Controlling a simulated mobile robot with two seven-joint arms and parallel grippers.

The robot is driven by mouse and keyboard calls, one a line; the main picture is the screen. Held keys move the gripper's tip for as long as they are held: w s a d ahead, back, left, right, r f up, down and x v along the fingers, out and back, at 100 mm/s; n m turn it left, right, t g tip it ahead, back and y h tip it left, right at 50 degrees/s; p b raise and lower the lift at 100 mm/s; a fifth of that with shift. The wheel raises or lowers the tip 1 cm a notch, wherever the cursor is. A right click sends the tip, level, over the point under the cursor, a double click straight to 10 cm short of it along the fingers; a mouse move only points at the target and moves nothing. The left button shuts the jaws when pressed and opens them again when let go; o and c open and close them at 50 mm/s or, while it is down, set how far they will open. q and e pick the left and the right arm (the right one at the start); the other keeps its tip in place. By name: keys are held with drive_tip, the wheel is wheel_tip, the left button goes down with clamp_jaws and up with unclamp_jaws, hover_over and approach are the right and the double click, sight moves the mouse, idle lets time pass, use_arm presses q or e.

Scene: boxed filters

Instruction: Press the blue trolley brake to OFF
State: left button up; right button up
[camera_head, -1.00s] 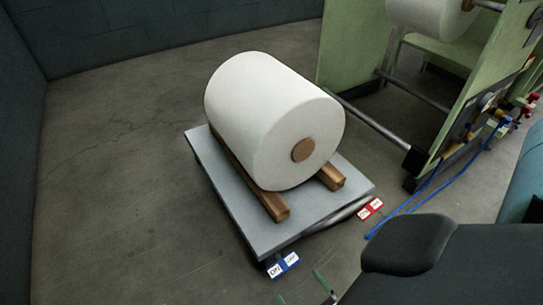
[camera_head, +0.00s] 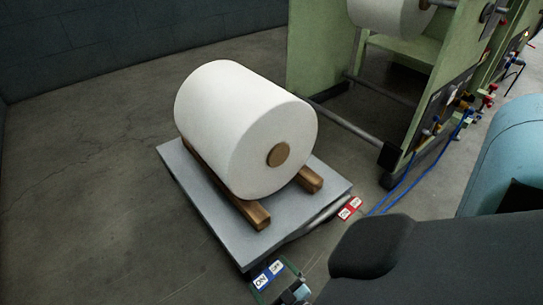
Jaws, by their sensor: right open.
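The blue trolley brake (camera_head: 268,274) is a small pedal at the near corner of the grey trolley (camera_head: 172,157), low in the head view. It has two white labels: ON on its left half and OFF on its right half. My right gripper (camera_head: 275,282) is open and empty at the bottom edge, with thin green-edged fingers spread to either side of the pedal in the picture. I cannot tell whether it touches the pedal. My left gripper is not in view.
A large white roll (camera_head: 235,125) lies on wooden bars (camera_head: 250,213) on the trolley. A red pedal (camera_head: 350,208) sits at the trolley's right corner. A green machine frame (camera_head: 320,50) with blue hoses (camera_head: 405,185) stands at right. The floor at left is clear.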

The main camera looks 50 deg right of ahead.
drive_tip(key=c, duration=0.7)
drive_tip(key=shift+m, duration=2.8)
drive_tip(key=o, duration=0.7)
drive_tip(key=p+v, duration=0.2)
drive_tip(key=v, duration=0.6)
